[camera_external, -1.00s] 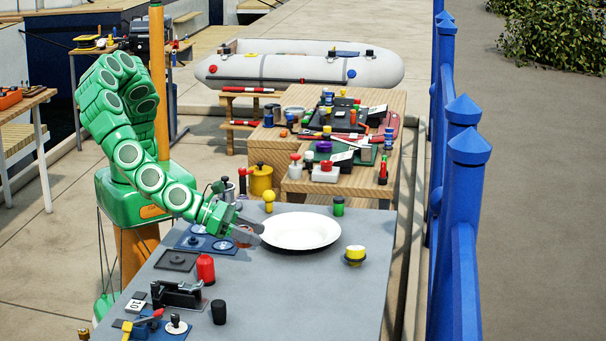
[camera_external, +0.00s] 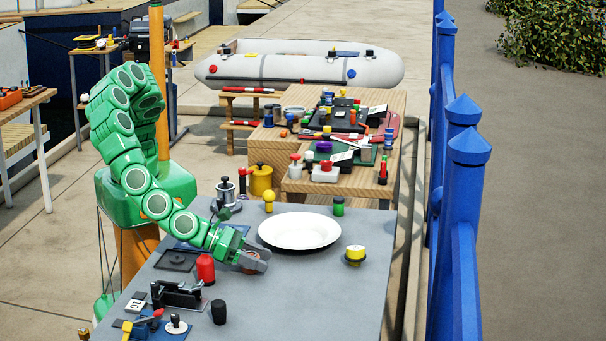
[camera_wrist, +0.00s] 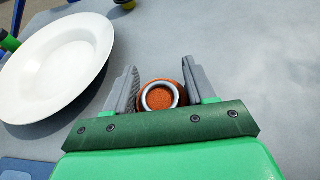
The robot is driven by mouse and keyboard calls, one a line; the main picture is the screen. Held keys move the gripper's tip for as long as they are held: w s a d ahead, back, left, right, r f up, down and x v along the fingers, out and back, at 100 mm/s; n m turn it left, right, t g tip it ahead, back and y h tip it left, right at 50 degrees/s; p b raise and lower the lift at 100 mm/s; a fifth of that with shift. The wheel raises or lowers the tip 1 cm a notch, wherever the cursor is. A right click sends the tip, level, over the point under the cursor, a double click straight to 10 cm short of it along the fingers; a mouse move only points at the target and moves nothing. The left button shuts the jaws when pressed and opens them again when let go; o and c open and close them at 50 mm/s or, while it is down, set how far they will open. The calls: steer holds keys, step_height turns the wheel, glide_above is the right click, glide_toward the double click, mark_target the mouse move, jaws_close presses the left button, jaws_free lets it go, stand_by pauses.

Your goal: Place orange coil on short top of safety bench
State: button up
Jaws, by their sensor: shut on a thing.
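The orange coil (camera_wrist: 172,84), a round orange piece with a grey ring on its face, sits between my gripper's jaws in the wrist view. My gripper (camera_wrist: 158,88) is shut on it. In the external view my gripper (camera_external: 262,262) is low over the grey table, in front of the white plate; the coil is hidden there by the fingers. A stepped wooden bench (camera_external: 264,155) stands behind the table, with a lower top (camera_external: 350,192) at its front. I cannot tell for sure whether it is the safety bench.
The white plate (camera_external: 300,231) lies just behind my gripper and also shows in the wrist view (camera_wrist: 50,68). A red cylinder (camera_external: 205,268) is left of the gripper, a yellow-capped piece (camera_external: 355,254) right. The table's right front is clear. Several items crowd the wooden bench.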

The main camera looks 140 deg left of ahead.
steer(key=shift+f, duration=0.15)
steer(key=o, duration=1.4)
steer(key=shift+c, duration=0.2)
steer(key=shift+r, duration=0.2)
steer(key=shift+v, duration=6)
